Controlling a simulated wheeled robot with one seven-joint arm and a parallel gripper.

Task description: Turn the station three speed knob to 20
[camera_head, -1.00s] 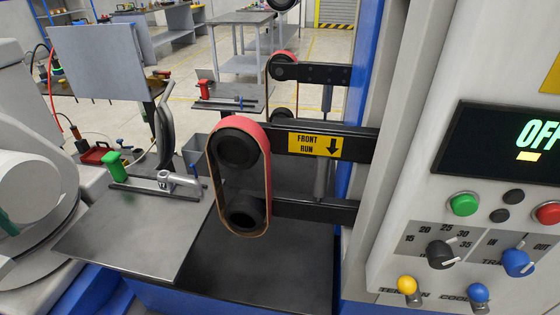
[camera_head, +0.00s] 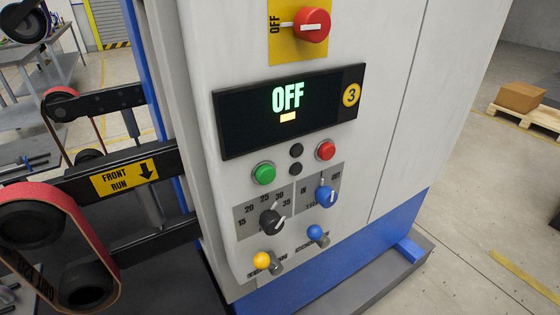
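The speed knob (camera_head: 270,221) is the black knob on the grey scale plate of the station's front panel. The scale runs 15, 20, 25, 30, 35 from left to right around it. Its white pointer line aims up and right, on the 35 side of the scale and away from 20. A yellow round badge (camera_head: 351,95) with a 3 sits at the right end of the display (camera_head: 226,127), which reads OFF. My gripper is not in view.
Beside the knob are a blue knob (camera_head: 326,196), green button (camera_head: 263,173), red button (camera_head: 325,150), yellow lever (camera_head: 262,260) and blue lever (camera_head: 316,233). A red switch (camera_head: 311,25) is above, at OFF. A belt grinder (camera_head: 32,194) juts out at left.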

